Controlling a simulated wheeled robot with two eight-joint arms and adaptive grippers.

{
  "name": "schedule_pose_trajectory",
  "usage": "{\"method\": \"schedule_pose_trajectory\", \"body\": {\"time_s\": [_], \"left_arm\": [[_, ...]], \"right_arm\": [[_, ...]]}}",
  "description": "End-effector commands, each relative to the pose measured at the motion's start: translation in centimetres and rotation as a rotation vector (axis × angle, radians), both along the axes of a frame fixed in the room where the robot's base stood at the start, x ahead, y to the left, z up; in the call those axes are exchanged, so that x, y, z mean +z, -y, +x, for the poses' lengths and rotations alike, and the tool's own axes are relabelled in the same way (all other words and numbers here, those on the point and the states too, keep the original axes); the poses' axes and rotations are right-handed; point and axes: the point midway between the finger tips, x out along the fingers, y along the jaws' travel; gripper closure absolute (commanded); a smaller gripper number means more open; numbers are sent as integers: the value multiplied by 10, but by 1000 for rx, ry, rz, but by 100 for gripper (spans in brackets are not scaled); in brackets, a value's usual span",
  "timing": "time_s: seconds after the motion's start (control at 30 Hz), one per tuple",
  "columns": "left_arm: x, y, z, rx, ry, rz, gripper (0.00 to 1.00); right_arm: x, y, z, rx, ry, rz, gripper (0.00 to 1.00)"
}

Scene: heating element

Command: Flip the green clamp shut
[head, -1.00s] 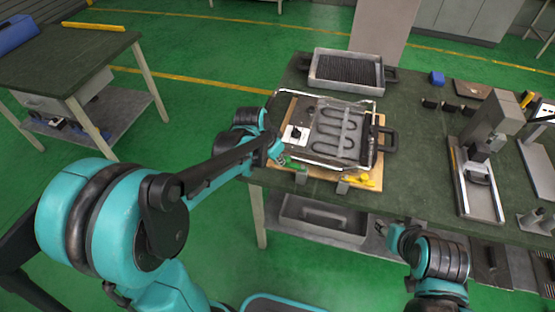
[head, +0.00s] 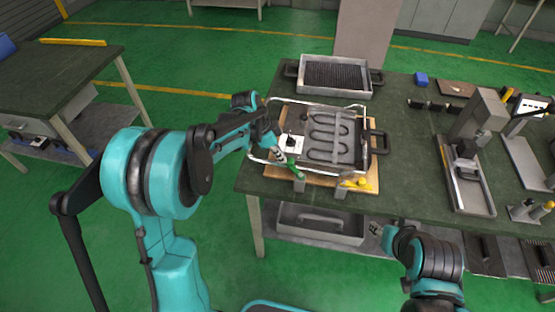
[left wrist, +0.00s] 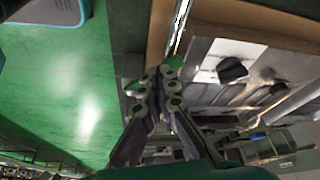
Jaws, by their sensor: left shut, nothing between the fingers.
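The green clamp (head: 297,171) stands at the front left corner of the wooden board, on a grey block. My left gripper (head: 280,155) is shut and empty, right beside the clamp's upper end at its left. The heating element (head: 328,135) lies in a metal tray with wire handles on the board. My right arm is at the lower right; its fingers are not clearly seen.
A yellow clamp (head: 358,183) is at the board's front right. A ribbed grill tray (head: 336,75) stands behind. A press-like device (head: 468,150) stands to the right on the dark table (head: 415,185). A grey bin (head: 320,224) is on the shelf below.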

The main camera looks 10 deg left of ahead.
Motion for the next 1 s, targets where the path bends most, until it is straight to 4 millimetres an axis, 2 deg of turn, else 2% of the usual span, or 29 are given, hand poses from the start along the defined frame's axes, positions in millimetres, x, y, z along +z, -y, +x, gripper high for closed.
{"method": "schedule_pose_trajectory", "body": {"time_s": [0.43, 1.0], "left_arm": [[1, 19, 28, -416, 0, 1, 100], [0, 40, 43, -403, 0, 1, 100]], "right_arm": [[13, 0, 0, 0, 0, 0, 58], [21, 0, 0, 0, 0, 0, 58]]}}
